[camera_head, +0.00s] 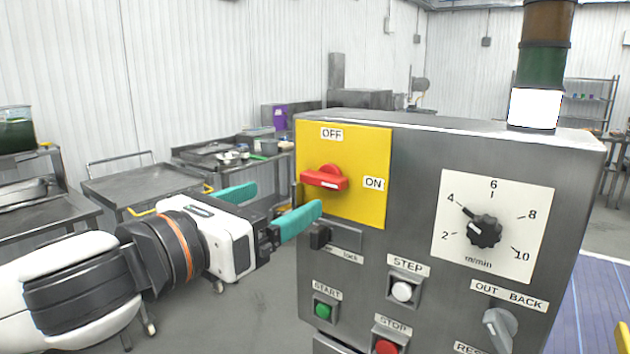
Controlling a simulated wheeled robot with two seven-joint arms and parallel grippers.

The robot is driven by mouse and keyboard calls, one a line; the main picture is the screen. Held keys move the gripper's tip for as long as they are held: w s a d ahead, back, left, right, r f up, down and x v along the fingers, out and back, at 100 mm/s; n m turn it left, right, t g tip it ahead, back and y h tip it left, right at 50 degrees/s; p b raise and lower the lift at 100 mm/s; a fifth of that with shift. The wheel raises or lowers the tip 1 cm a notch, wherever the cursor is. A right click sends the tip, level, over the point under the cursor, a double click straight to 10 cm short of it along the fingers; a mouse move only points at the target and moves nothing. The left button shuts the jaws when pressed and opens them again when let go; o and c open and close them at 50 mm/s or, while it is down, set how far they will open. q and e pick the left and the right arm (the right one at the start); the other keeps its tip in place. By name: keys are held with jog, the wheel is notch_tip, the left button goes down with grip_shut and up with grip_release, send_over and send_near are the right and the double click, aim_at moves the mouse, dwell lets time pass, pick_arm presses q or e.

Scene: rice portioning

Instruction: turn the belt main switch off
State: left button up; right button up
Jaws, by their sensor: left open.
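The belt main switch is a red rotary handle (325,179) on a yellow plate (362,206) at the upper left of the grey control box's front. The handle lies about level, in line with the ON label (374,183) at its right. The OFF label (332,134) is above it. My left gripper (287,196) comes in from the left, with two teal fingers spread apart and nothing between them. Its nearer finger is just below and left of the handle, in front of the plate's lower left edge. I cannot tell if it touches the box. My right gripper is out of view.
A signal tower (536,107) stands on top. Metal tables (140,187) stand behind my left arm.

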aim_at(318, 183)
pick_arm(q)
jog(key=p+x, duration=0.1)
jog(key=x, duration=0.8)
jog(key=shift+w, duration=0.1)
jog(key=c, duration=1)
